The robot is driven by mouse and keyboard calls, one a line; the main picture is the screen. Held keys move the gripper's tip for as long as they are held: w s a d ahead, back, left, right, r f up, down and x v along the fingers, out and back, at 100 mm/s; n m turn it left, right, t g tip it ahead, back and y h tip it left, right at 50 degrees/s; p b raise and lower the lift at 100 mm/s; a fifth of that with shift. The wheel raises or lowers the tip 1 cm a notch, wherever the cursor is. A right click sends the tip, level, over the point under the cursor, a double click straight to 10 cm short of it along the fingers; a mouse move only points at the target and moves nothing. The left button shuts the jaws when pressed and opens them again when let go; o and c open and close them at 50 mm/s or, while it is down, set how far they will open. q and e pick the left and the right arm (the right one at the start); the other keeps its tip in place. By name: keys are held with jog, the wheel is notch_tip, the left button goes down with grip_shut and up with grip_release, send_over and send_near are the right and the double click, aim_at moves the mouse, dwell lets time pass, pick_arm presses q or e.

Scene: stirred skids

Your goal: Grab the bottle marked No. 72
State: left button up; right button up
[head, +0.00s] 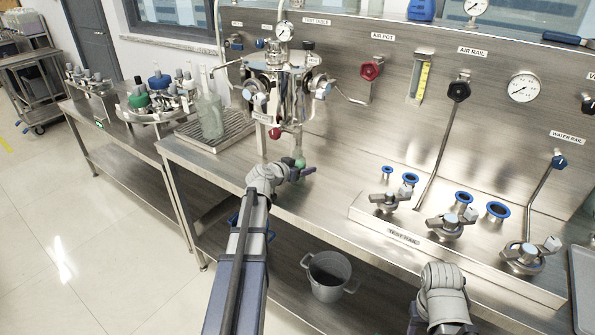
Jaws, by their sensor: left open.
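No label reading No. 72 can be made out on any bottle. A clear glass bottle (210,117) stands upright on the grated tray at the left end of the steel bench. Another narrow clear glass neck shows just behind it. My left gripper (302,172) is open over the bench, below the steel vessel and to the right of the tray. A small pale green item (299,158) shows just behind its fingers; I cannot tell whether they touch. My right gripper (413,318) is at the bottom edge, mostly hidden by its wrist.
The steel vessel (287,75) with gauge and valves stands at the back. The grated tray (238,124) is to its left. The test rail (405,238) with clamps and blue rings fills the right. A side table (128,126) holds more fittings. A grey pot (328,277) sits below.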

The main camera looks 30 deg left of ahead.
pick_arm(q)
grip_shut()
dwell(0.3)
jog(key=shift+r+p, duration=0.85)
jog(key=shift+r, duration=0.05)
jog(key=s+a, duration=0.1)
jog(key=s, duration=1.7)
jog(key=shift+a+f, duration=0.15)
jog(key=shift+a, duration=0.05)
